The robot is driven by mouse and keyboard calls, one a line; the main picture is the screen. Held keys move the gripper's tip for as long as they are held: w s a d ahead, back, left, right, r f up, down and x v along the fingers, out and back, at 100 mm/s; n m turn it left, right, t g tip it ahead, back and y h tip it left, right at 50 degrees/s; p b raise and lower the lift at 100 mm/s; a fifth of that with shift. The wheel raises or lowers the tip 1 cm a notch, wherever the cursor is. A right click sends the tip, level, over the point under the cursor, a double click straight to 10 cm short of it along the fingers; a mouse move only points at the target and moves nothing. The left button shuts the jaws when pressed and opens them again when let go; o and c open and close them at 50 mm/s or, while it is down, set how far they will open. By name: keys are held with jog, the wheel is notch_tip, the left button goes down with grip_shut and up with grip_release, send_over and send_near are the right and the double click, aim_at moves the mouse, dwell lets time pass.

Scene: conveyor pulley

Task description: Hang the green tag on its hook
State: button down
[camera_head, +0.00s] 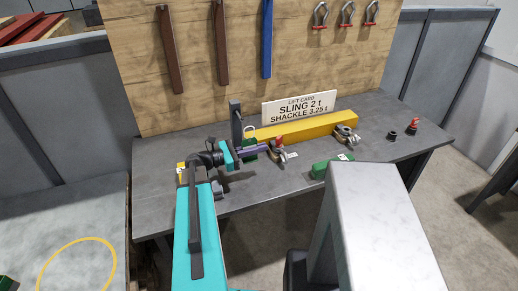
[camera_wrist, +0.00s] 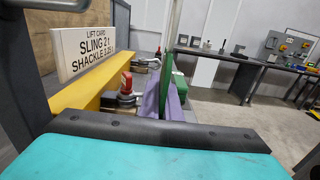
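My gripper (camera_head: 229,154), at the end of my teal arm, is low over the left part of the bench. A purple piece (camera_head: 254,150) lies just right of it, with a little green (camera_head: 249,142) behind. In the wrist view the purple piece (camera_wrist: 174,103) stands beyond the dark bar, beside a narrow green piece (camera_wrist: 166,75). I cannot tell whether this green piece is the tag, or whether the fingers hold anything. Another green piece (camera_head: 320,169) with a white label lies at the bench's front edge. I cannot make out the tag's hook.
A yellow beam (camera_head: 310,125) with shackles (camera_head: 345,135) lies on the grey bench (camera_head: 385,115), before a white lift card (camera_head: 298,106). A dark upright plate (camera_head: 236,120) stands near my gripper. Slings (camera_head: 267,40) and shackles hang on the wooden board. The bench's right part is mostly clear.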

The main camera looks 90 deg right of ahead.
jog(key=shift+w+d, duration=0.1)
jog(key=shift+d, duration=0.15)
jog(key=w+d+f, duration=0.1)
jog(key=w+d, duration=0.3)
jog(key=d, duration=0.4)
jog(key=shift+d+f, duration=0.2)
jog(key=shift+d, duration=0.2)
dwell(1.5)
jog(key=shift+f, duration=0.1)
dwell(0.5)
jog(key=c, duration=1.9)
grip_release()
jog(key=shift+w, duration=0.2)
jog(key=b+v, duration=0.4)
jog(key=v, duration=0.9)
jog(key=shift+w+a, duration=0.15)
jog(key=shift+w, duration=0.05)
